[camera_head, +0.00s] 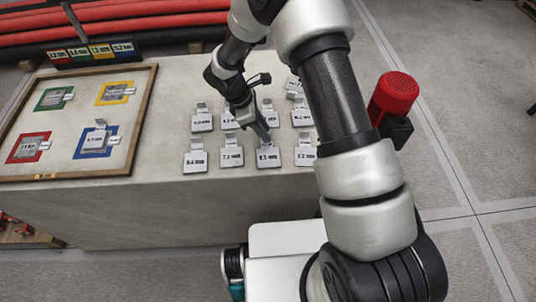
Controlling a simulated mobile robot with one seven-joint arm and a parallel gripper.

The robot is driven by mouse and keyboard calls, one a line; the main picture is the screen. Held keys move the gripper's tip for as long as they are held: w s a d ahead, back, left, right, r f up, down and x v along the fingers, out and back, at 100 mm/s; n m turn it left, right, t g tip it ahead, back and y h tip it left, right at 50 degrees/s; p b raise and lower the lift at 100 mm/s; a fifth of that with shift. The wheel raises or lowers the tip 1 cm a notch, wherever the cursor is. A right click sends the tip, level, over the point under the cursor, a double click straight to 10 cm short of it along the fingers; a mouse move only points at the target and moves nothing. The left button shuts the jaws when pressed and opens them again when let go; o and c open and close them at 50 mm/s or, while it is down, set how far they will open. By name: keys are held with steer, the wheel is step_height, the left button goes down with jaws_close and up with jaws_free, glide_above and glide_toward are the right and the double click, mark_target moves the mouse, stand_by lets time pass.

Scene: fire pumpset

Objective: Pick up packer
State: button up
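The packers are small silvery plates with tabs and printed labels, standing in rows on the pale table (165,195). The front row has a left packer (195,162), a second packer (231,157), a third packer (269,158) and a right packer (305,156). More packers sit behind them, such as the back-left packer (202,122). My gripper (263,134) points down among the rows, its tip close to the tab of the third front packer. I cannot tell whether it touches. The finger gap is too small to see. My arm hides part of the right side of the rows.
A wooden-framed board (141,128) at left has green, yellow, red and blue squares, each bearing a packer. A sign strip (90,52) stands behind it. Red pipes (110,15) run along the back. Table space between board and rows is clear.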

jaws_close()
